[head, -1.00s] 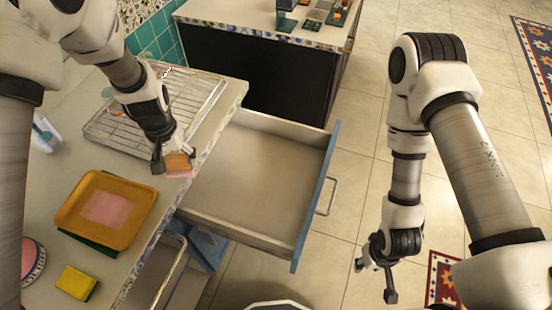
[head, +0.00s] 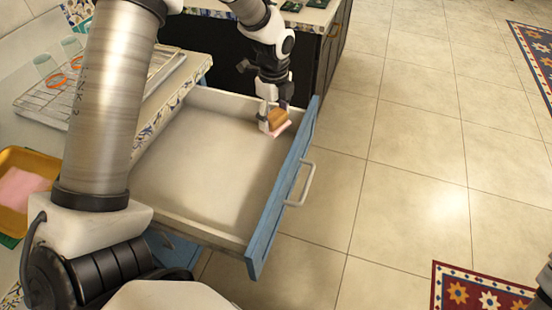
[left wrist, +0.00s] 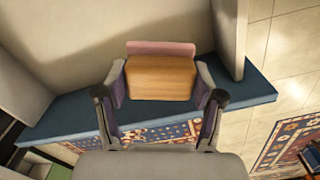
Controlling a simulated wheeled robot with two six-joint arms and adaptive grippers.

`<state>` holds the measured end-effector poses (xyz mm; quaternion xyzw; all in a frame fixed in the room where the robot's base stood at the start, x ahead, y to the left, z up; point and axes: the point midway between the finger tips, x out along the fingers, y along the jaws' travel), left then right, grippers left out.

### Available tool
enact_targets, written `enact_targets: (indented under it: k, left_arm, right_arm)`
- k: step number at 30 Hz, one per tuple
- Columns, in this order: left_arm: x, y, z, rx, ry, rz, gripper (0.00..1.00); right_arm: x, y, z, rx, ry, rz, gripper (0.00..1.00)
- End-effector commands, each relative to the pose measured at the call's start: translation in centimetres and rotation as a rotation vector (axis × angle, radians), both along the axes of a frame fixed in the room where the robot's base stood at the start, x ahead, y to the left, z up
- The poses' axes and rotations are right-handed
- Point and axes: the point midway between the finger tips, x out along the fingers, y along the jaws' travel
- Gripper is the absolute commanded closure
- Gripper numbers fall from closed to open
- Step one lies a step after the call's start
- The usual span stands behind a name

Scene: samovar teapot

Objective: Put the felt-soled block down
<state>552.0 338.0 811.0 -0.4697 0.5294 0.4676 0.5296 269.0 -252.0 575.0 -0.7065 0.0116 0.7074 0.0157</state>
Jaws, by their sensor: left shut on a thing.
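The felt-soled block (head: 278,117) is a small wooden block with a pink layer on one face. My left gripper (head: 271,113) is shut on it. They are at the far right corner of the drawer (head: 190,165), by its blue front panel; the height above the drawer floor is hard to tell. In the left wrist view, the wooden face of the block (left wrist: 160,78) sits between the two fingers, with its pink side at the far edge. The blue drawer front (left wrist: 65,120) runs beneath it. My right gripper is not in view.
The open drawer looks empty and has a metal handle (head: 301,185). A wire rack (head: 50,100) with glasses stands on the counter. An orange tray (head: 42,166) with a pink pad lies at the left.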

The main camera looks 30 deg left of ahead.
Motion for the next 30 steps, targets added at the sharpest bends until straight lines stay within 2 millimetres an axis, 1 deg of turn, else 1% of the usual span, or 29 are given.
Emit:
enact_targets:
  k: [1,2,7,11,16,18,24,28,29,30]
  left_arm:
    - [0.0,0.3,-0.7,0.001,0.000,-0.024,0.65]
    - [0.0,0.3,-1.1,0.001,0.002,-0.034,0.65]
    - [-0.1,0.3,-4.8,0.003,0.005,-0.040,0.65]
    - [-0.1,0.3,-6.6,0.002,0.003,-0.038,0.65]
    - [-0.1,0.3,-9.4,0.002,0.003,-0.037,0.65]
    - [-0.1,0.3,-10.0,0.002,0.001,-0.036,0.65]
    - [0.0,0.3,-10.0,0.002,0.000,-0.036,0.65]
    - [-0.1,0.3,-10.4,0.002,0.001,-0.036,0.65]
    - [-0.1,0.3,-10.4,0.002,0.001,-0.036,0.25]
    - [-0.1,0.3,-10.3,0.002,0.001,-0.035,0.11]
  right_arm:
    - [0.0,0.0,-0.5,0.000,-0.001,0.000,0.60]
    - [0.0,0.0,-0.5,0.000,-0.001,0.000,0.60]
    - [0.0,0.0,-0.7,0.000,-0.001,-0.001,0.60]
    - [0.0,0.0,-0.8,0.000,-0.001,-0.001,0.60]
    - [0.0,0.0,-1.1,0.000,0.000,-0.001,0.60]
    - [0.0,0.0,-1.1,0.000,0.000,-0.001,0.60]
    - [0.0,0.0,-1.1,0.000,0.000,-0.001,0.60]
    - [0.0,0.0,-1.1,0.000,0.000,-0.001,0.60]
    - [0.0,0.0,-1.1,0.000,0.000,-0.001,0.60]
    - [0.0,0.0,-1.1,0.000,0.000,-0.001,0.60]
